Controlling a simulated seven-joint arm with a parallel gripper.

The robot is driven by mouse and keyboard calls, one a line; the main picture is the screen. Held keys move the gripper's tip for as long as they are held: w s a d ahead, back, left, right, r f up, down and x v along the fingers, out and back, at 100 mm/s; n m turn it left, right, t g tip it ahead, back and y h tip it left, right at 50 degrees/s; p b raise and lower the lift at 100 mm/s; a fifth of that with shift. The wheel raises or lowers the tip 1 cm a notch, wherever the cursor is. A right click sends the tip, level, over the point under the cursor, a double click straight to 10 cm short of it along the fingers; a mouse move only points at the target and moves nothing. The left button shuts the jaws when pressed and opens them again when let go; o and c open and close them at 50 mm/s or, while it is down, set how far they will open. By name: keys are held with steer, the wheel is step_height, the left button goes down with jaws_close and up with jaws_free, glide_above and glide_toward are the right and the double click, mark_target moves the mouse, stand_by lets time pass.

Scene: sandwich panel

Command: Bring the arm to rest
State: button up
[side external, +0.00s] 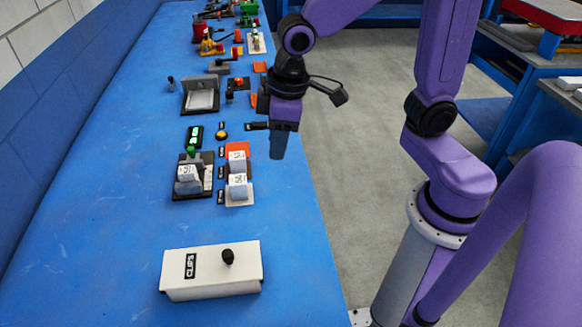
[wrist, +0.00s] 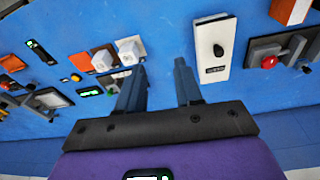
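My purple arm holds its gripper (side external: 277,150) above the blue bench (side external: 120,240), near the bench's right edge in the side view. The fingers point down, clear of the bench top. In the wrist view the gripper (wrist: 161,66) has its two dark fingers apart, with only blue bench between them, so it is open and empty. In the side view the fingers overlap each other. No object touches the gripper in either view.
A white box marked CLIPS (side external: 208,277), with a black knob, lies at the front; it also shows in the wrist view (wrist: 209,55). Several fixtures line the bench behind. Its front left is clear.

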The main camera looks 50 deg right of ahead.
steer(key=s+d+n, duration=0.2)
steer(key=s+d, duration=0.1)
steer(key=s, duration=0.4)
steer(key=s+d+n+g, duration=0.1)
steer(key=s+d, duration=0.3)
steer(key=s, duration=0.4)
steer(key=shift+s+f+n, duration=0.3)
steer(key=shift+f+n, duration=0.05)
steer(key=shift+n, duration=0.45)
